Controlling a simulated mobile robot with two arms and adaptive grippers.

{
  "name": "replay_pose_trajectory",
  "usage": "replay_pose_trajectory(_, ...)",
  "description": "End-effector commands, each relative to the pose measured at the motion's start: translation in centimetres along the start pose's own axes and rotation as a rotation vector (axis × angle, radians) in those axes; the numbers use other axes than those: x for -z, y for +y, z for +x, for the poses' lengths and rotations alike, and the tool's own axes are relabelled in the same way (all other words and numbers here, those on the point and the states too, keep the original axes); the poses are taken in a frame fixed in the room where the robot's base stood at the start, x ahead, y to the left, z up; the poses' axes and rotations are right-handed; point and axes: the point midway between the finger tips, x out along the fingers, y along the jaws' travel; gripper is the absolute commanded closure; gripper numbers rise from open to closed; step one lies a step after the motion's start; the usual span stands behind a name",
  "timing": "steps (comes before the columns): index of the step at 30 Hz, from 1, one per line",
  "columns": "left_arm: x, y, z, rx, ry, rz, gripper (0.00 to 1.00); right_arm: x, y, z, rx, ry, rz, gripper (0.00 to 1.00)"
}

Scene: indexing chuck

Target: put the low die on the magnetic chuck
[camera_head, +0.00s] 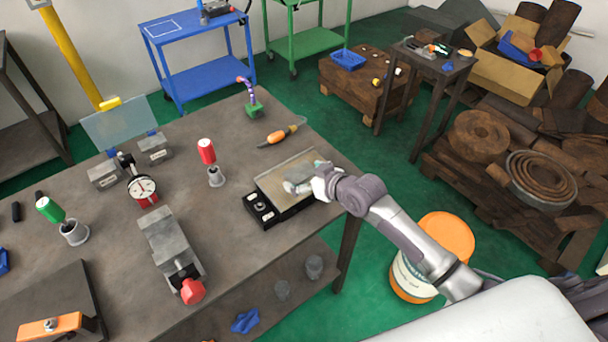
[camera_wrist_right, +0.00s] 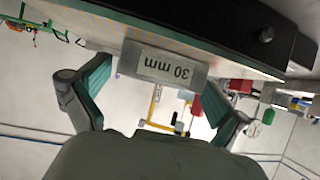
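The magnetic chuck (camera_head: 288,172) is a flat plate with a black front face, at the right side of the workbench. A grey die (camera_head: 297,186) is on its top, in front of my right gripper (camera_head: 318,180). In the right wrist view, the die (camera_wrist_right: 168,66) is labelled "30 mm" and appears to rest against the chuck's surface (camera_wrist_right: 225,58). The fingers of my right gripper (camera_wrist_right: 158,98) are spread on either side of it, with visible gaps. My left gripper is not in view.
Two labelled grey blocks (camera_head: 155,149) stand at the back left of the workbench (camera_head: 115,260), by a dial gauge (camera_head: 143,188). A red-handled tool (camera_head: 207,152), an orange-handled tool (camera_head: 278,136) and a vise (camera_head: 168,245) are left of the chuck.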

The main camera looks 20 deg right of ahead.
Motion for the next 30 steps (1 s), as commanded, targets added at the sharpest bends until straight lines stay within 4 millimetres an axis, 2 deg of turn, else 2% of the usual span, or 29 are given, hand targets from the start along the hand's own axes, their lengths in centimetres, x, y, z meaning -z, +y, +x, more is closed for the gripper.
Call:
replay_pose_trajectory(8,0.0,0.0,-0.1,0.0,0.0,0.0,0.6,0.2,0.0,-0.1,0.0,0.0,0.0,0.0)
replay_pose_trajectory(11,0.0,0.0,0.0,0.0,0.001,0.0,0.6,0.2,0.0,-0.7,0.0,0.0,-0.002,0.0)
replay_pose_trajectory(14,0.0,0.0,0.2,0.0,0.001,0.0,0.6,0.1,0.0,-2.2,0.0,0.0,-0.002,0.0)
replay_pose_trajectory(24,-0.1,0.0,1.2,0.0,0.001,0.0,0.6,0.1,0.0,-9.3,0.001,-0.001,-0.004,0.0)
replay_pose_trajectory(30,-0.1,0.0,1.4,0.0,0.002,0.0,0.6,0.1,0.0,-11.7,0.0,-0.001,-0.002,0.0)
